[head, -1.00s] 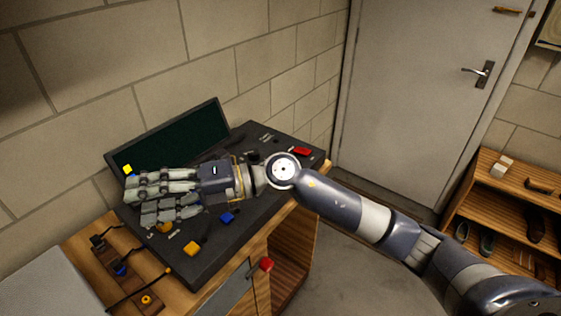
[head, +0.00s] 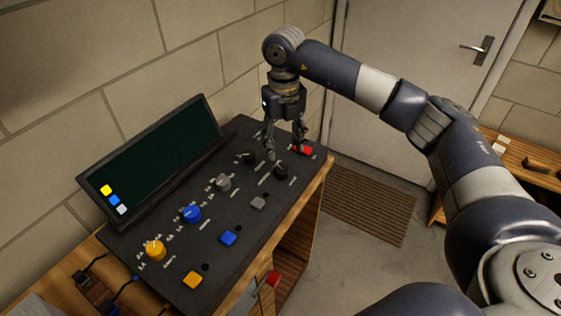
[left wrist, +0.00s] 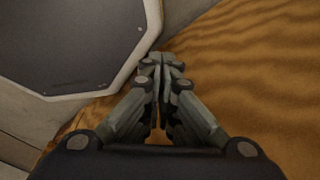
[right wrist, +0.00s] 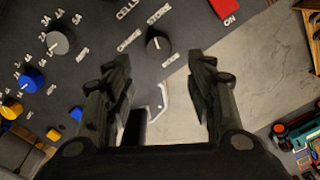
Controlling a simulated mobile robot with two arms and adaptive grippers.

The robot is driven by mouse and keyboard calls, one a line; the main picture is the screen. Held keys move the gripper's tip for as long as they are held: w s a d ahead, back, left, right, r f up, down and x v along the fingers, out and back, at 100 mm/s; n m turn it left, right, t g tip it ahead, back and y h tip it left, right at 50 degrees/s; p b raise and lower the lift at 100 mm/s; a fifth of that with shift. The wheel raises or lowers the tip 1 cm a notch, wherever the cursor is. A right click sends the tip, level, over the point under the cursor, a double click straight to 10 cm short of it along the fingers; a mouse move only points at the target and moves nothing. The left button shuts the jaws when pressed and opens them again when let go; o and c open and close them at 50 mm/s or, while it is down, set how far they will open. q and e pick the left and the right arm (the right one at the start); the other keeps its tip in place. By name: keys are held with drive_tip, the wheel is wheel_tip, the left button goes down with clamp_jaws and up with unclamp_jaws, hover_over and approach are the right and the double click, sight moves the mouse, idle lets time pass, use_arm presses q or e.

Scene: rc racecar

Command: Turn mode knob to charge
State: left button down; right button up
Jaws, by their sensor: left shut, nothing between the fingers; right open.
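The dark charger panel (head: 215,262) lies on the wooden bench. A black knob (head: 281,171) near its right end appears to be the mode knob; the right wrist view shows this knob (right wrist: 158,43) with labels around it, one reading STORE and one that looks like CHARGE. Its exact pointer direction is hard to tell. My right gripper (head: 286,153) points down above that end, open and empty, fingers apart on either side of the knob's line; no contact shows. My left gripper (left wrist: 160,62) is shut and empty, outside the head view.
A red ON switch (head: 303,149) sits just beyond the knob. Another black knob (head: 249,158), a grey knob (head: 222,182), a blue knob (head: 191,214) and a yellow knob (head: 155,250) line the panel. A tilted screen (head: 155,160) stands behind. Open floor (head: 345,260) lies right of the bench.

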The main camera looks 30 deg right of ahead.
drive_tip(key=p, duration=0.1)
hover_over(283, 170)
wheel_tip(283, 170, down, 5)
drive_tip(key=shift+s+f, duration=0.1)
drive_tip(key=shift+f+p, duration=0.55)
drive_tip(key=shift+f, duration=1.3)
use_arm(q)
drive_tip(key=shift+s+r, duration=0.35)
drive_tip(key=shift+r, duration=0.25)
drive_tip(key=shift+s+r, duration=0.35)
drive_tip(key=shift+r, duration=0.2)
use_arm(e)
drive_tip(key=c, duration=1.1)
